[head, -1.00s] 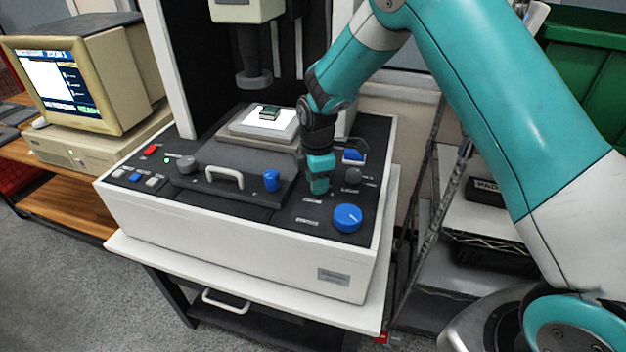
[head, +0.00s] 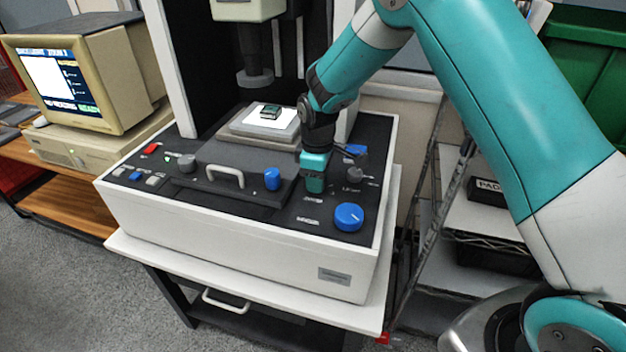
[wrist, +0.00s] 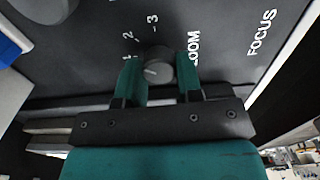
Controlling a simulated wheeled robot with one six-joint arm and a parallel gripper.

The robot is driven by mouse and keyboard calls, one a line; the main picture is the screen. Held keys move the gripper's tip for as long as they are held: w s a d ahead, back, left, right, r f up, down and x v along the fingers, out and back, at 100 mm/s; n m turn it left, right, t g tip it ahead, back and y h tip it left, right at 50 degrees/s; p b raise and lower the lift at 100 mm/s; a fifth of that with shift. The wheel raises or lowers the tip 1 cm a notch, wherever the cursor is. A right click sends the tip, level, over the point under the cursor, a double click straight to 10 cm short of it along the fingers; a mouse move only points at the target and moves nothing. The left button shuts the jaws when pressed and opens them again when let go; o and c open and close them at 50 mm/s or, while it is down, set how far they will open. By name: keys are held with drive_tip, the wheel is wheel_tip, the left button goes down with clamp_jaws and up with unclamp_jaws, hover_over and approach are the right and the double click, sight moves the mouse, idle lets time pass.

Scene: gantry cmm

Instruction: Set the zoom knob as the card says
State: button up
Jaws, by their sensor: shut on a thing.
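The zoom knob (wrist: 158,66) is a small grey round knob with a pale pointer line, on the dark panel beside the word ZOOM. Marks 1, 2 and 3 curve around it in the wrist view; the pointer line lies roughly toward the 1 side, but its exact setting is hard to tell. My gripper (wrist: 161,82) is shut on the knob, one teal finger on each side. In the head view my gripper (head: 314,186) points down at the panel and hides the knob. I cannot make out the card in either view.
A large blue knob (head: 348,217) sits at the panel's front right. A blue knob (head: 272,179) and a pale handle (head: 226,176) are left of my gripper. A stage with a small green part (head: 271,111) lies behind.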

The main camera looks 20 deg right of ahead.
drive_tip(key=m, duration=0.5)
drive_tip(key=shift+w+d+r+m, duration=0.1)
drive_tip(key=shift+w+d+m, duration=0.05)
drive_tip(key=shift+m, duration=0.15)
drive_tip(key=m, duration=0.5)
drive_tip(key=shift+m, duration=0.3)
drive_tip(key=o, duration=0.9)
drive_tip(key=shift+b, duration=0.3)
drive_tip(key=shift+r, duration=0.15)
wheel_tip(320, 180, up, 17)
drive_tip(key=shift+r+b, duration=0.1)
drive_tip(key=shift+b, duration=0.95)
drive_tip(key=shift+s, duration=0.2)
